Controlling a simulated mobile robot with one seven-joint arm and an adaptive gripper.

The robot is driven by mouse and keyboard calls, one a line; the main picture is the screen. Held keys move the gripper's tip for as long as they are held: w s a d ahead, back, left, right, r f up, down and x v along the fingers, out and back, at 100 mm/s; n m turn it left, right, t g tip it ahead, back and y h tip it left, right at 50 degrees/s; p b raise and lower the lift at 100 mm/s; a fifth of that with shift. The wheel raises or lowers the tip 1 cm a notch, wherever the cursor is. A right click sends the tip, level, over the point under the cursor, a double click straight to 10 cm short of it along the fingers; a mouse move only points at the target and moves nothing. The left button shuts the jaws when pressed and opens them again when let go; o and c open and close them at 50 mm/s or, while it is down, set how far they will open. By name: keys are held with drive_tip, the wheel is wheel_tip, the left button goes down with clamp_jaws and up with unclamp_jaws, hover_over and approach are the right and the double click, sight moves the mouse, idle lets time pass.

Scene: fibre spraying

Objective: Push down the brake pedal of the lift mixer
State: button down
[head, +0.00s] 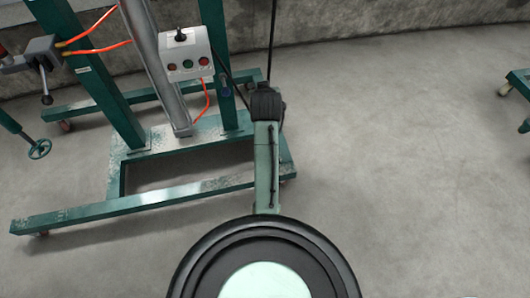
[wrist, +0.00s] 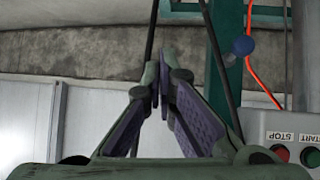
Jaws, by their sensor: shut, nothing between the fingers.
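The lift mixer's green steel frame (head: 110,207) stands on the floor at the left of the head view, with a silver column (head: 160,65) and a control box (head: 185,55). I cannot make out its brake pedal in either view. In the wrist view the control box (wrist: 284,145) is at the lower right, its STOP and START labels upside down.
Orange hoses (head: 95,45) and a dark clamp (head: 40,55) are at the upper left. Another green frame (head: 518,80) stands at the right edge. The concrete floor (head: 400,170) between is clear. A concrete wall runs behind.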

drive_tip(key=s+f+g, duration=0.4)
drive_tip(key=s+f, duration=0.2)
drive_tip(key=f, duration=0.7)
drive_tip(key=s+f+n+g, duration=0.1)
drive_tip(key=s+f+g, duration=0.3)
drive_tip(key=s+f, duration=0.3)
wheel_tip(320, 180, down, 6)
drive_tip(key=shift+s+d+r, duration=0.1)
drive_tip(key=shift+s+d, duration=0.1)
drive_tip(key=shift+d, duration=0.05)
drive_tip(key=x, duration=0.4)
drive_tip(key=b+x, duration=0.1)
drive_tip(key=x, duration=0.3)
drive_tip(key=s+x, duration=0.1)
drive_tip(key=x, duration=0.3)
drive_tip(key=shift+a+f, duration=0.1)
drive_tip(key=shift+f, duration=0.25)
drive_tip(key=shift+s+f, duration=0.15)
drive_tip(key=shift+f, duration=0.5)
drive_tip(key=shift+s, duration=0.1)
